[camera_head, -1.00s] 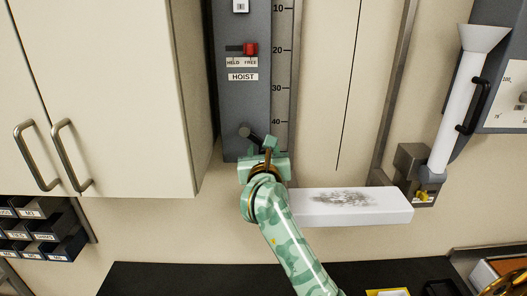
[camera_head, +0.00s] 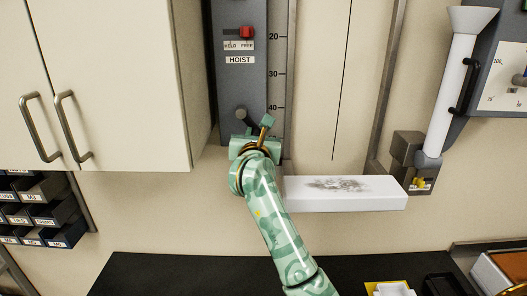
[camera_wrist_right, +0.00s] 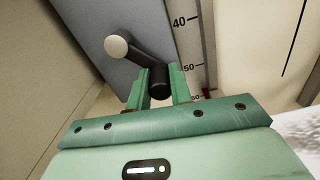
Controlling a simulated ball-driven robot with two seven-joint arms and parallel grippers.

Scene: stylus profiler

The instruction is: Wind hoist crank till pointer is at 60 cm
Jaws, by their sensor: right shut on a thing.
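The hoist crank (camera_wrist_right: 140,52) is a dark arm on the grey hoist panel (camera_head: 240,85), with a pale round end at its upper left in the right wrist view. My right gripper (camera_wrist_right: 162,88) is shut on the crank's dark cylindrical handle (camera_wrist_right: 160,78), whose lower part sits between the green fingers. In the head view my right gripper (camera_head: 254,135) hides most of the handle. The scale (camera_wrist_right: 203,45) runs down beside the panel. A small red pointer (camera_wrist_right: 208,94) shows by the mark below 50, whose label looks like 60 but is partly covered. My left gripper is out of view.
A red slider (camera_head: 247,32) stands at FREE above the HOIST label. A white block (camera_head: 345,194) with grey scuffs is close to the right of my gripper. A cupboard (camera_head: 120,80) is on the left, a white funnel tube (camera_head: 453,90) on the right, a dark counter (camera_head: 190,275) below.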

